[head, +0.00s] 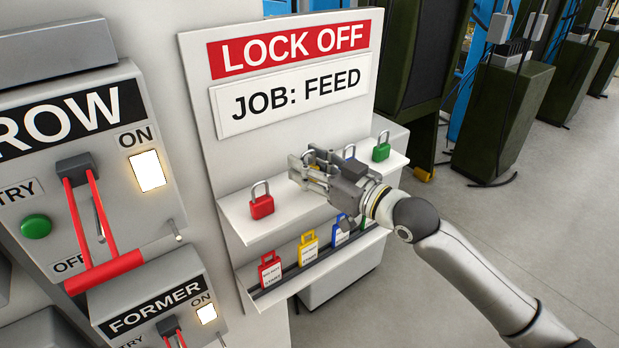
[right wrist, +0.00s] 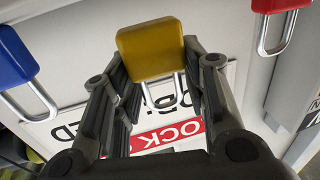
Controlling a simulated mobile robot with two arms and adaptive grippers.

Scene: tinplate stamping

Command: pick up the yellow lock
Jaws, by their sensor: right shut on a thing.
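In the head view my right gripper (head: 308,173) is at the upper shelf, shut on this lock. Only a bit of the yellow lock (head: 314,167) shows there, behind the fingers. I cannot tell whether it still touches the shelf. My left gripper is not in view.
The upper shelf (head: 240,222) also bears a red lock (head: 262,206) to the left, and a blue lock (head: 349,152) and a green lock (head: 381,152) to the right. Coloured tags, such as the red tag (head: 270,271), stand on the lower shelf. A switch panel (head: 150,105) is at left.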

